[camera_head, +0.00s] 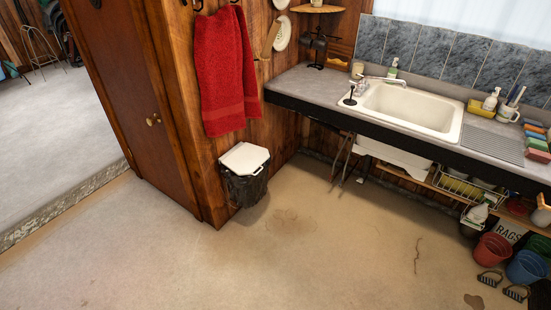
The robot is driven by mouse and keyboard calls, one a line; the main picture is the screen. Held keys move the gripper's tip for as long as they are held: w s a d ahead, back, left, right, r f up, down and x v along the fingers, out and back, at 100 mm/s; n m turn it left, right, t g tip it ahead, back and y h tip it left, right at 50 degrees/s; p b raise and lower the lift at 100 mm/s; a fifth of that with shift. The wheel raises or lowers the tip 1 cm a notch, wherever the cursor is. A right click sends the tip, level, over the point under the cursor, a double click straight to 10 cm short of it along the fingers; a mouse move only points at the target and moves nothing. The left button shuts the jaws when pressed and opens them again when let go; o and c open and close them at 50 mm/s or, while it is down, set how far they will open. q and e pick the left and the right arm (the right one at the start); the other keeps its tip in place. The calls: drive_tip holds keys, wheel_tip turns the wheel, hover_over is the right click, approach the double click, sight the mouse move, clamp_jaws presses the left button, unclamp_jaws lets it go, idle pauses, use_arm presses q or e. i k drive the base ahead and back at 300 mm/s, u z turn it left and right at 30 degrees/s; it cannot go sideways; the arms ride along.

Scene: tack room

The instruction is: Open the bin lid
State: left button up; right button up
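A small dark bin (246,187) stands on the floor in the corner by the wooden wall, under a hanging red towel. Its white lid (244,158) lies flat on top and looks closed, with a handle-like tab at its front right edge. A dark liner seems to cover the bin's sides. Neither of my grippers shows in the head view.
A counter with a white sink (410,108) runs along the right. The red towel (225,70) hangs above the bin, beside a wooden door (130,95). Buckets and brushes lie at the lower right. The floor (300,245) before the bin is clear.

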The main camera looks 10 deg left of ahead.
sight(246, 160)
drive_tip(key=u, duration=0.25)
drive_tip(key=i, duration=1.2)
drive_tip(key=u, duration=0.5)
